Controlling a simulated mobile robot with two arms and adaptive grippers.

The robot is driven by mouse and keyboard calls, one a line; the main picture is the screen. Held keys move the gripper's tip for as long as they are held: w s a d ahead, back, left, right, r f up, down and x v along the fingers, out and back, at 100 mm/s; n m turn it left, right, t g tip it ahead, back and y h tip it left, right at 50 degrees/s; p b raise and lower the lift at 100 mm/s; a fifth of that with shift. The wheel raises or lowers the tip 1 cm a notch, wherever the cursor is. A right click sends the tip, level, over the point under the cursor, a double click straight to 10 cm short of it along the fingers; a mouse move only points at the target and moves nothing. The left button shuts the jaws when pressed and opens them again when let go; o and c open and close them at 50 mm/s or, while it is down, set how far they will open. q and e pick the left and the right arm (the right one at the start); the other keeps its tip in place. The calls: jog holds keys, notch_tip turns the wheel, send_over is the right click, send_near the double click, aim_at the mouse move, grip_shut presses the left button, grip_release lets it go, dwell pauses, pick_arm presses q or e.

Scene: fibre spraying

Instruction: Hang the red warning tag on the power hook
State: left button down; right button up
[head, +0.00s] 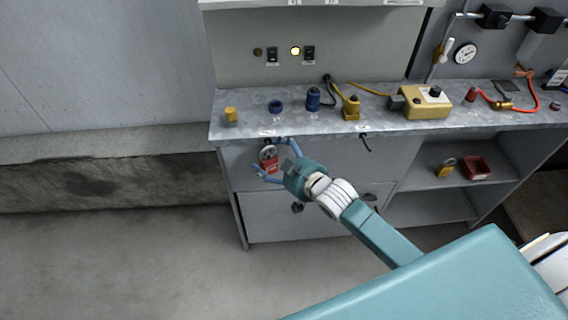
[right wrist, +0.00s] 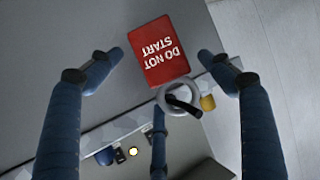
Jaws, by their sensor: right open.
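The red warning tag (head: 269,164) is at the left part of the bench front, just below the worktop edge. In the right wrist view the red tag (right wrist: 160,50) reads "DO NOT START" upside down and has a grey ring (right wrist: 163,92). A black hook (right wrist: 184,106) shows across the ring's opening, and the ring appears to be around it. My right gripper (head: 270,156) is open, its blue fingers spread around the tag with gaps on both sides. Another black hook (head: 366,143) on the bench front is empty. My left gripper is not in view.
The metal worktop (head: 250,128) holds a yellow cap (head: 231,115), blue parts (head: 313,99) and a yellow control box (head: 427,102). A shelf at right holds a padlock (head: 446,167) and a red tray (head: 477,168). The floor at left is clear.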

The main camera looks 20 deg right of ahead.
jog(key=v, duration=1.1)
jog(key=s+d+f+m+g+h, duration=0.15)
jog(key=s+f, duration=0.25)
jog(key=f, duration=0.7)
jog(key=s+d+f+g+h, duration=0.1)
jog(key=s+d+f+g, duration=0.15)
jog(key=f, duration=0.85)
jog(key=s+d+f+g+h, duration=0.1)
jog(key=s+d+f, duration=0.3)
jog(key=f, duration=0.6)
jog(key=s+a+f+g, duration=0.1)
jog(key=s+f+g, duration=0.1)
jog(key=s+f, duration=0.4)
jog(key=s+a+f+g, duration=0.2)
jog(key=s+f, duration=0.5)
jog(key=s, duration=0.8)
jog(key=s+a+f+g, duration=0.2)
jog(key=s+f, duration=0.4)
jog(key=s, duration=0.5)
jog(key=shift+a+f+g, duration=0.15)
jog(key=shift+f+g, duration=0.1)
jog(key=shift+g, duration=0.25)
